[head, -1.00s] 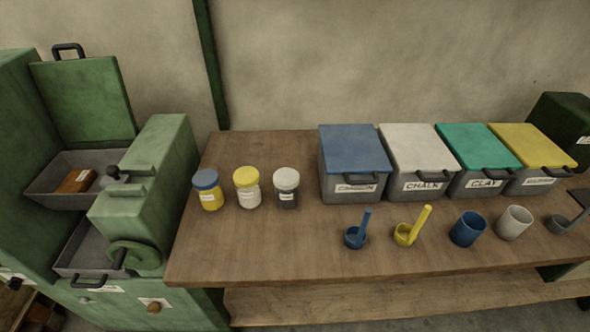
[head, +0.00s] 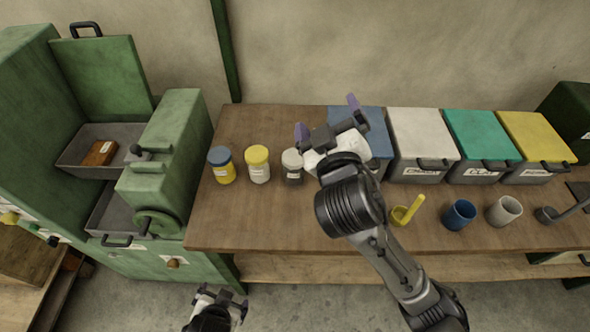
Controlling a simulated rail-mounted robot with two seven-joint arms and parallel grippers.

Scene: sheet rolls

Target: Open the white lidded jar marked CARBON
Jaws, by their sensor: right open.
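The white-lidded jar (head: 292,167) stands upright on the workbench (head: 250,225), the rightmost of three small jars. Its lid is on, its contents look dark, and its label is too small to read. My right gripper (head: 327,118) is open and empty, reaching over the bench to the right of the jar, in front of the blue-lidded bin (head: 376,135). Its purple fingertips are apart, and the nearer one is above and just right of the jar's lid. My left gripper (head: 219,300) shows only partly at the bottom edge, below the bench front, and its jaws are unclear.
A yellow-lidded jar (head: 258,165) and a blue-lidded jar (head: 222,166) stand left of the white-lidded one. Bins with white (head: 420,132), green (head: 480,135) and yellow lids (head: 535,137) line the right. A green machine (head: 165,150) borders the left. Bench in front of the jars is clear.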

